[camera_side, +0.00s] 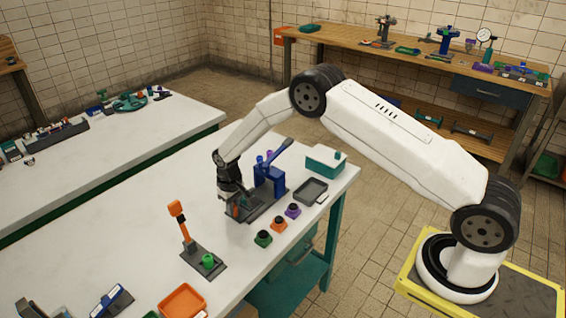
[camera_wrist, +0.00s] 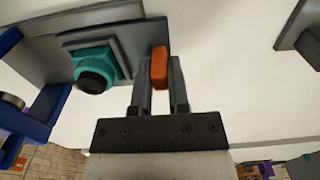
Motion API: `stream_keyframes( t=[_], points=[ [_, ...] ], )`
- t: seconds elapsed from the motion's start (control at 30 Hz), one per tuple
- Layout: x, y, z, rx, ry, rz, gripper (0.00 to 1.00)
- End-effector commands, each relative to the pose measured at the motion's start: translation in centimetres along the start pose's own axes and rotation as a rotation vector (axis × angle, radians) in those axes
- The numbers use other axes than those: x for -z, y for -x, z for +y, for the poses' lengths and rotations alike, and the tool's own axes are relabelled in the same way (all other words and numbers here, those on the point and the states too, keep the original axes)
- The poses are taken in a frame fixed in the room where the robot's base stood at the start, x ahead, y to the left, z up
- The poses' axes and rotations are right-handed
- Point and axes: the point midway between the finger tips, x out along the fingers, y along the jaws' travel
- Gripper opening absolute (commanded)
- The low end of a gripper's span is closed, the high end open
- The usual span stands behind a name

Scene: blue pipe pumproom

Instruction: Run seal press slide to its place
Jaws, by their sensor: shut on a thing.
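The seal press (camera_side: 268,178) is a blue frame with a raised lever, standing on a dark grey base plate on the white table. In the wrist view its blue frame (camera_wrist: 40,122) is at the left edge. The slide (camera_wrist: 97,66) shows there as a teal block with a black round piece on it, on the grey plate. My gripper (camera_side: 234,205) is at the left end of the press base. In the wrist view my gripper (camera_wrist: 161,82) is shut on an upright orange tab (camera_wrist: 160,66) beside the slide. Whether the tab joins the slide is hidden.
Green (camera_side: 263,239), orange (camera_side: 279,224) and purple (camera_side: 293,210) small pieces with black tops stand in front of the press. A grey tray (camera_side: 311,190) and a teal box (camera_side: 326,161) are to the right. An orange-handled fixture (camera_side: 190,240) stands front left. Table left of the press is clear.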

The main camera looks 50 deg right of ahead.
Motion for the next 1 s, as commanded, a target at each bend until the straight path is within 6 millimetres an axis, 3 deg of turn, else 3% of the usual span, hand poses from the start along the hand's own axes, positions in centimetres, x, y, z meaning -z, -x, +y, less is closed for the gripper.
stream_keyframes(
  t=[0.57, 1.0],
  points=[
    [0.0, 0.1, 0.0, 0.0, 0.0, 0.0, 0.0],
    [0.1, 0.1, 5.0, 0.0, -0.002, 0.0, 0.0]
  ],
)
